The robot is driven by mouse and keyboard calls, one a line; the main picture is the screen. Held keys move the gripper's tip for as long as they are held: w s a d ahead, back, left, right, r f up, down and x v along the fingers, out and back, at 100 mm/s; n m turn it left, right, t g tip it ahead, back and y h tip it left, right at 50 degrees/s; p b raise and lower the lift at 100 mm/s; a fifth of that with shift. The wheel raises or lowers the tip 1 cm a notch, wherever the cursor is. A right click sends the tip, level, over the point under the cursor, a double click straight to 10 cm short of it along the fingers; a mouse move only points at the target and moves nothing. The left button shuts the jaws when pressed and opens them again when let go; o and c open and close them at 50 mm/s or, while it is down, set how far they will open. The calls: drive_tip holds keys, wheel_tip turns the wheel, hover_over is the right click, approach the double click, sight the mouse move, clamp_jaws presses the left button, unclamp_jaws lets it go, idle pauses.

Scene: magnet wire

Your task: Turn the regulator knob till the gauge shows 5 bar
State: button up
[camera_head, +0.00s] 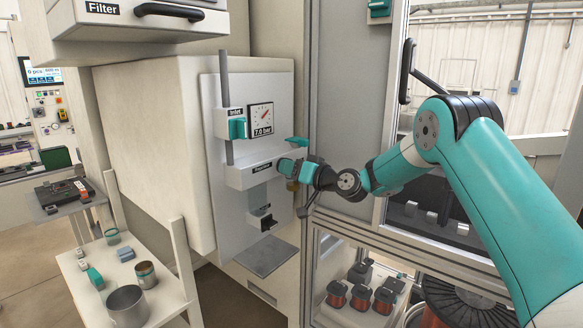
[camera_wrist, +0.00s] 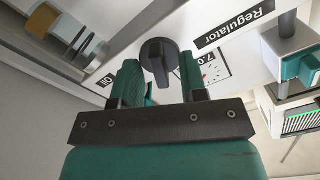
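The gauge (camera_head: 261,117) on the pale panel shows a red needle and reads 7.0 bar. It is partly visible in the wrist view (camera_wrist: 215,72), cut off by a finger. The regulator housing (camera_head: 250,176) is below it, with a "Regulator" label. The dark regulator knob (camera_wrist: 158,54) shows in the wrist view with its grip bar pointing down towards my gripper; in the head view my gripper hides it. My gripper (camera_wrist: 160,72) is open, with its fingers on either side of the knob's grip bar. Contact with the knob is not visible.
A teal inlet valve handle (camera_head: 238,128) sits left of the gauge. Another teal lever (camera_head: 297,141) sticks out just above my gripper. A lower outlet block (camera_head: 262,219) is below. A side shelf (camera_head: 165,300) with cups stands at lower left; a framed glass cabinet is at right.

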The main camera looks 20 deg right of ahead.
clamp_jaws()
drive_tip(key=shift+f+b, duration=0.1)
drive_tip(key=shift+b, duration=0.35)
drive_tip(key=n+b, duration=1)
drive_tip(key=b, duration=0.9)
drive_tip(key=shift+n, duration=0.3)
drive_tip(key=shift+b, duration=0.35)
